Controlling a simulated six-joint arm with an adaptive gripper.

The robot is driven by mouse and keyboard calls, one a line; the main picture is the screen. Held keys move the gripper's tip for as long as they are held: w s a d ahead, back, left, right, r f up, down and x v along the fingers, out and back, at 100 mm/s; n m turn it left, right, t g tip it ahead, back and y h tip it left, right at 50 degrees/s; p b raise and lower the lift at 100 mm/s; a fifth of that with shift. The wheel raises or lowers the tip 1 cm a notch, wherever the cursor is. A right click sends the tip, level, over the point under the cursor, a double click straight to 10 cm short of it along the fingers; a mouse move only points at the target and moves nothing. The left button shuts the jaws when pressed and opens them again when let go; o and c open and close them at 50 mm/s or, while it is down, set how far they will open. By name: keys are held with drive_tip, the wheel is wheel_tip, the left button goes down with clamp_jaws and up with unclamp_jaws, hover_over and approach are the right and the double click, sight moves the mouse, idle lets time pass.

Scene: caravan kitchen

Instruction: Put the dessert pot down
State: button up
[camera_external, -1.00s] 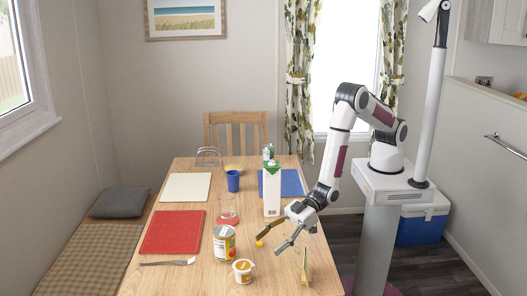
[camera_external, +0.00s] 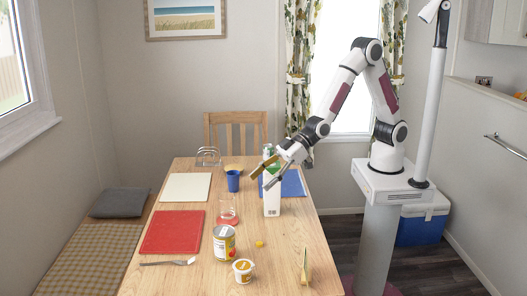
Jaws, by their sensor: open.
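The dessert pot (camera_external: 243,271), a small white tub with a yellow label, stands upright on the wooden table (camera_external: 285,277) near its front edge. My gripper (camera_external: 268,182) is open and raised above the table, well behind the pot and apart from it. Its fingers overlap the white and green carton (camera_external: 272,203) in the picture; I cannot tell whether they touch it. Nothing shows between the fingers.
A glass (camera_external: 227,207) and blue cup (camera_external: 233,181) stand farther back.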

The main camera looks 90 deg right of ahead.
drive_tip(key=s+d+r+m+g+h, duration=0.1)
drive_tip(key=s+d+r, duration=0.45)
drive_tip(key=d, duration=0.35)
drive_tip(key=s+d+r+m+g+h, duration=0.1)
drive_tip(key=s+d+r+h, duration=0.1)
drive_tip(key=s+d+r, duration=0.45)
drive_tip(key=s+d+m+g+h, duration=0.1)
drive_tip(key=s+d, duration=0.6)
drive_tip(key=s, duration=0.4)
drive_tip(key=s+d+m+g+h, duration=0.1)
drive_tip(key=s+d, duration=0.6)
drive_tip(key=s, duration=0.4)
drive_tip(key=shift+m+g, duration=0.3)
drive_tip(key=shift+m, duration=0.1)
